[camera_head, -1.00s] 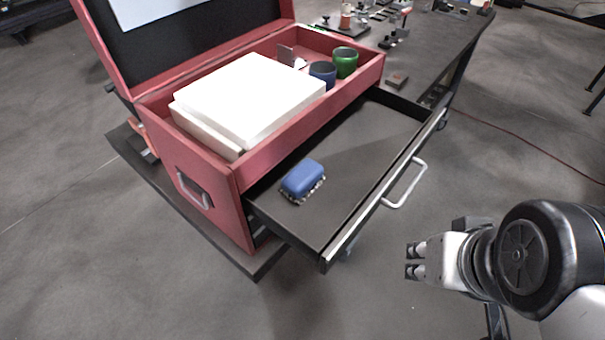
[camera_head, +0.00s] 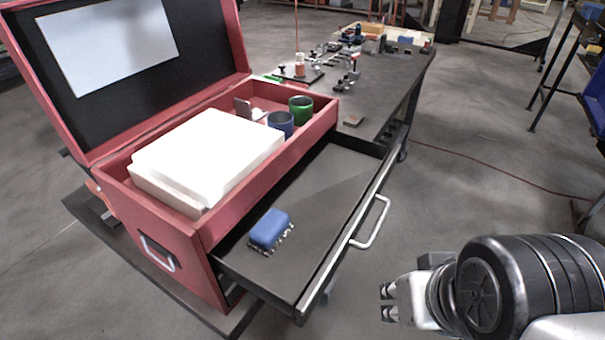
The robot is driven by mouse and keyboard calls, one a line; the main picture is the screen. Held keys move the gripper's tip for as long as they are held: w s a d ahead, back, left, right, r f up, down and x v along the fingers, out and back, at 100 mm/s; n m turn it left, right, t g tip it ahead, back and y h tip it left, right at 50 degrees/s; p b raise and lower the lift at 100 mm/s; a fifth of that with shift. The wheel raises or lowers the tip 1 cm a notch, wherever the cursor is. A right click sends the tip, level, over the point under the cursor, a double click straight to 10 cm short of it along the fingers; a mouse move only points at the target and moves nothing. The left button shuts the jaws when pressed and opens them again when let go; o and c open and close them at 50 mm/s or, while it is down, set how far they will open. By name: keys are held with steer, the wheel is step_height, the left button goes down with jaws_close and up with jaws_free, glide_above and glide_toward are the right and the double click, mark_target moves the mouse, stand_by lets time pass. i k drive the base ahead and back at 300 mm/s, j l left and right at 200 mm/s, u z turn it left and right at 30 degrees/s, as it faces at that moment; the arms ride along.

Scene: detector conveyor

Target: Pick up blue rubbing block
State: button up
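The blue rubbing block (camera_head: 269,228) lies in the open drawer (camera_head: 318,200) of the red toolbox, near the drawer's near left end. It has a blue top and a grey, uneven lower edge. My gripper (camera_head: 386,301) is at the lower right, outside the drawer and to the right of its front edge, well apart from the block. Its two short fingertips point left with a small gap between them. Nothing shows between them.
The red toolbox (camera_head: 187,245) holds white slabs (camera_head: 215,150), a blue cup (camera_head: 281,122) and a green cup (camera_head: 301,108). The drawer handle (camera_head: 375,225) sticks out to the right. A dark table (camera_head: 385,85) with small parts stands behind. Floor around my gripper is clear.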

mark_target(266, 237)
steer(key=j+z, duration=0.4)
steer(key=j, duration=1.05)
steer(key=k, duration=0.05)
